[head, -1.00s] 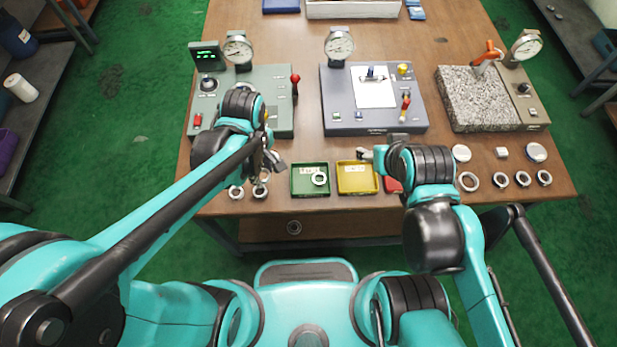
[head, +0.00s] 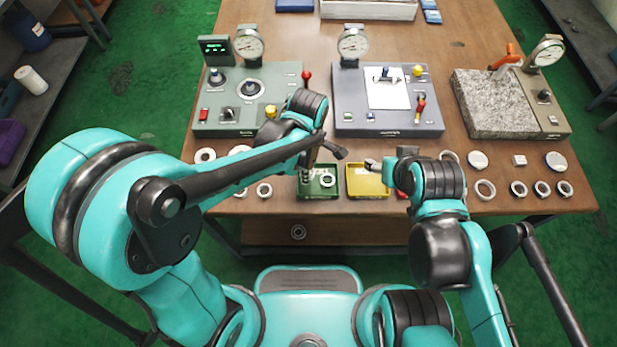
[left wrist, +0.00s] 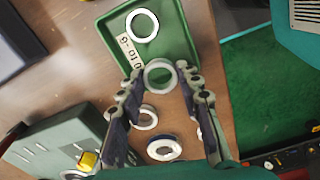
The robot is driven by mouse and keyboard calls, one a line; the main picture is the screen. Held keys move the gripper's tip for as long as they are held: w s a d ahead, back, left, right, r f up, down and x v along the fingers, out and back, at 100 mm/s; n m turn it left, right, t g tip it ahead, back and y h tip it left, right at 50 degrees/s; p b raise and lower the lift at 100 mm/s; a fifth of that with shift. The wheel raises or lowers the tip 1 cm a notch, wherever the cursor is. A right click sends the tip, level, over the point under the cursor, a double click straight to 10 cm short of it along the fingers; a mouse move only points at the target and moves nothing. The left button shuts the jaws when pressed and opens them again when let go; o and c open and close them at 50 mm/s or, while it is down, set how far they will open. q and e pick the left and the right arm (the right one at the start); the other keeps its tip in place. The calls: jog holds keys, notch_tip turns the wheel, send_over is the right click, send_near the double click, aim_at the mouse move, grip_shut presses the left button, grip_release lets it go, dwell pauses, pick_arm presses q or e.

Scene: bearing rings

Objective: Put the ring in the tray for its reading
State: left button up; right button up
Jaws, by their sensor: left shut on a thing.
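My left gripper (head: 308,172) is over the left part of the green tray (head: 312,193) in the head view. In the left wrist view, its fingertips (left wrist: 161,76) are shut on a pale metal ring (left wrist: 160,63), held at the near edge of the green tray (left wrist: 177,35). Another ring (left wrist: 131,24) lies inside that tray, near a white label; it also shows in the head view (head: 328,181). The yellow tray (head: 368,191) is to the right. The red tray (head: 402,184) is mostly hidden by my right arm.
A green gauge station (head: 230,125), a blue-grey station (head: 390,131) and a granite block (head: 490,110) stand behind. Loose rings lie left of the trays, one at the table's left edge (head: 198,156). Several rings and discs lie right of the trays.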

pick_arm(q)
jog(key=shift+f+b, duration=1)
jog(key=shift+f, duration=1)
jog(key=shift+f, duration=0.1)
jog(key=o, duration=1.2)
jog(key=shift+c, duration=0.2)
notch_tip(320, 180, up, 12)
jog(key=p, duration=0.5)
jog(key=s+a+r+m+t, duration=0.2)
jog(key=a+r+m+t, duration=0.1)
jog(key=a+m, duration=0.5)
jog(key=s+a+r+m+t, duration=0.3)
jog(key=a+m+t, duration=0.1)
jog(key=a+m, duration=0.3)
jog(key=a, duration=0.2)
jog(key=shift+a+r+m, duration=0.35)
jog(key=shift+a+m, duration=0.05)
